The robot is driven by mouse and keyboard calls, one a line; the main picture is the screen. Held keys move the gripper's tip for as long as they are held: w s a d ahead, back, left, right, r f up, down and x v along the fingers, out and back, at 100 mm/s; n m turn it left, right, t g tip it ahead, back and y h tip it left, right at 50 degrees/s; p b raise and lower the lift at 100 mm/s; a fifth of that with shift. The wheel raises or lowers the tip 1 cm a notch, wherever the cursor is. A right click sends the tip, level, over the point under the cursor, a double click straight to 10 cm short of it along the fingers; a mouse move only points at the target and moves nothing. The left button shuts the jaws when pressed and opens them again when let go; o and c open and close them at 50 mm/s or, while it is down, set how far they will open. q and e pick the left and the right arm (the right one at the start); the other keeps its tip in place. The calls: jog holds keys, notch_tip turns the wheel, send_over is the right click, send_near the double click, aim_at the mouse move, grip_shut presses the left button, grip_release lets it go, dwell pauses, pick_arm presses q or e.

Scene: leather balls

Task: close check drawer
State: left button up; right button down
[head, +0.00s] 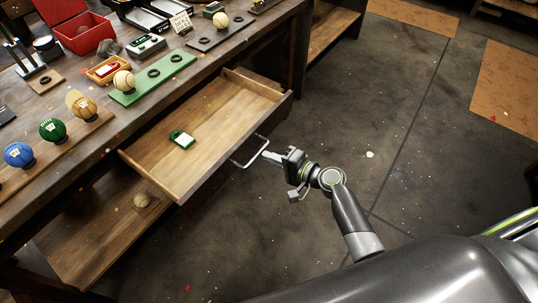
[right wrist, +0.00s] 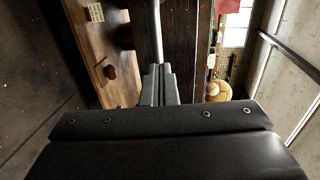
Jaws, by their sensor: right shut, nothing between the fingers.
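The wooden drawer (head: 222,110) is pulled out from under the workbench. Its metal bar handle (head: 243,163) is on its front, and the bar also shows in the right wrist view (right wrist: 157,32). A small green and white item (head: 182,139) lies inside the drawer. My right gripper (head: 270,157) is outside the drawer front at the handle, its fingers pointing toward it. In the right wrist view its fingers (right wrist: 159,82) are together with nothing between them, their tips close to the bar. I cannot tell whether they touch it. My left gripper is out of view.
The workbench (head: 90,152) above carries several balls on stands, a green board (head: 152,78) and a red open box (head: 82,32). The floor (head: 365,110) to the right of the drawer is open, with small scraps.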

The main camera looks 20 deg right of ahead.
jog(key=shift+w+a+f, duration=0.15)
jog(key=shift+w+a, duration=0.15)
jog(key=shift+w, duration=0.05)
